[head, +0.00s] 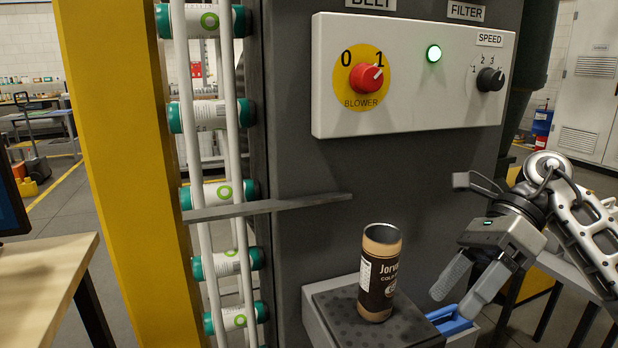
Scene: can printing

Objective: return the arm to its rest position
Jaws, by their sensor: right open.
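My right gripper (459,301) is at the lower right, its arm coming in from the right edge. Its two grey fingers are apart and point down and to the left, with nothing between them. A brown can (380,275) with white lettering and an open top stands upright on a dark dotted pad to the left of the gripper. There is a gap between the can and the fingers. My left gripper is out of view.
A control panel (420,112) with a red blower knob (366,77) and a black speed knob (490,80) is above. The can's platform (328,309) has a blue part (450,322) near my fingers. White cans fill a vertical rack (210,115). A flat bar (265,207) juts out.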

